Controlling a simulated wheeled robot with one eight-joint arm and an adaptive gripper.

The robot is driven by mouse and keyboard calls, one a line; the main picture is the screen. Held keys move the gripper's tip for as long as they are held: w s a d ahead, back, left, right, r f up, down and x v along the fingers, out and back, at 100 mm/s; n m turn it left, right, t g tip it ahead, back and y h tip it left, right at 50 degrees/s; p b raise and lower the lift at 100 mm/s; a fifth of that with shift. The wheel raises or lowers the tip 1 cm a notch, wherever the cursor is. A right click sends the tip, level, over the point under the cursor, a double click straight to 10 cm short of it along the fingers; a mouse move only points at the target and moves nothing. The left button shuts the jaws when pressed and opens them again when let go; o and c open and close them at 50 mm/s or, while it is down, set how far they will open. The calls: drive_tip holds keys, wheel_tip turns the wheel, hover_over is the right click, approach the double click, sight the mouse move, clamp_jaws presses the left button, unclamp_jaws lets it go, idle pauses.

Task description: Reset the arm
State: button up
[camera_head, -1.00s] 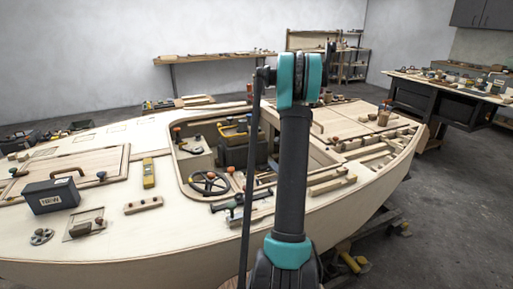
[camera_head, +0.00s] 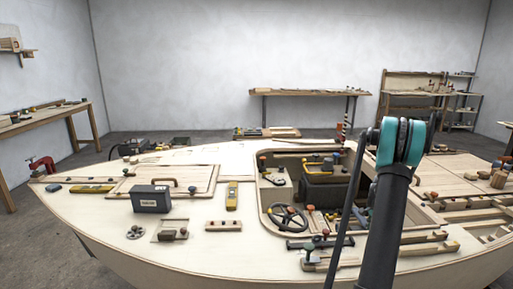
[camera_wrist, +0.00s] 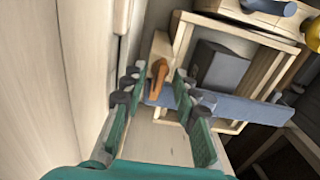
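My gripper (camera_wrist: 156,112) shows in the wrist view with its two green fingers spread apart. Nothing is held between the fingertips. Beyond them are an orange handle-like piece (camera_wrist: 159,76) and a grey-blue bar (camera_wrist: 225,102) by a light wooden frame. I cannot tell whether the fingers touch anything. In the head view my dark arm with a teal joint stands at the right, in front of the plywood hull (camera_head: 110,225); the gripper itself does not show there.
On the hull deck are a black box (camera_head: 151,199), a yellow tool (camera_head: 232,196) and a steering wheel (camera_head: 287,217) in the cockpit opening. A workbench (camera_head: 310,93) stands at the back wall, another (camera_head: 45,118) at the left. Grey floor lies between.

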drive_tip(key=shift+r, duration=0.1)
wheel_tip(320, 180, up, 12)
wheel_tip(320, 180, down, 12)
drive_tip(key=shift+f, duration=0.15)
drive_tip(key=n, duration=0.5)
drive_tip(key=shift+n, duration=0.4)
drive_tip(key=n, duration=0.5)
idle(0.5)
drive_tip(key=shift+n, duration=0.3)
